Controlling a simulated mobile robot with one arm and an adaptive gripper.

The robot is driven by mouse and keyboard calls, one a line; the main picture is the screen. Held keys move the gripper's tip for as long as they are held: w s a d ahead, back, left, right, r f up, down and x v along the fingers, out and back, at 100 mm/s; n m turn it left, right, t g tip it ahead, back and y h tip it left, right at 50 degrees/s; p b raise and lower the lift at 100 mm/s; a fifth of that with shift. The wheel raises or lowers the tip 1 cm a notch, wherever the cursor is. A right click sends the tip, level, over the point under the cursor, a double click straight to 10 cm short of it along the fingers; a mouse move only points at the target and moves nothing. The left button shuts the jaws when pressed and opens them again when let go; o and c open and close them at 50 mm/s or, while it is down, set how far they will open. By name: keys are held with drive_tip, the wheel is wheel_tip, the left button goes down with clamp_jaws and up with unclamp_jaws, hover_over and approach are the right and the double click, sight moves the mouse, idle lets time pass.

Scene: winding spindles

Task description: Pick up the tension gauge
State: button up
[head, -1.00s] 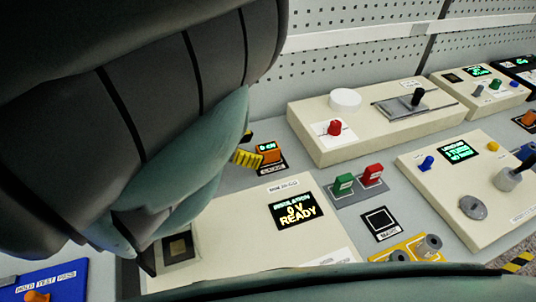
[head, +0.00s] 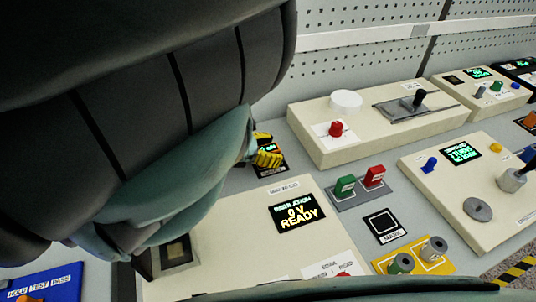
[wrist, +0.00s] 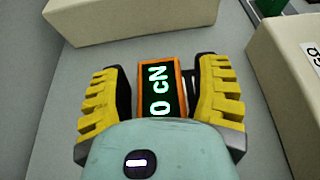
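The tension gauge is a small orange-framed block with a dark display reading "0 CN" in the wrist view (wrist: 160,90). In the wrist view my gripper (wrist: 163,85) is open, with one yellow ribbed finger on each side of the gauge. A narrow gap shows between the gauge and each finger. In the head view the gauge (head: 267,148) is mostly hidden behind a yellow finger of my gripper (head: 266,158). My arm covers the left of that view. The lower part of the gauge is hidden by my gripper in the wrist view.
A cream insulation panel (head: 252,247) reading "0 V READY" stands in front of the gauge. A cream box with a red knob (head: 330,155) stands behind it to the right. Green and red blocks sit on a grey holder (head: 360,197). A perforated wall (head: 350,70) closes the back.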

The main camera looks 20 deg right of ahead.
clamp_jaws()
idle(0.3)
drive_tip(key=shift+r, duration=0.15)
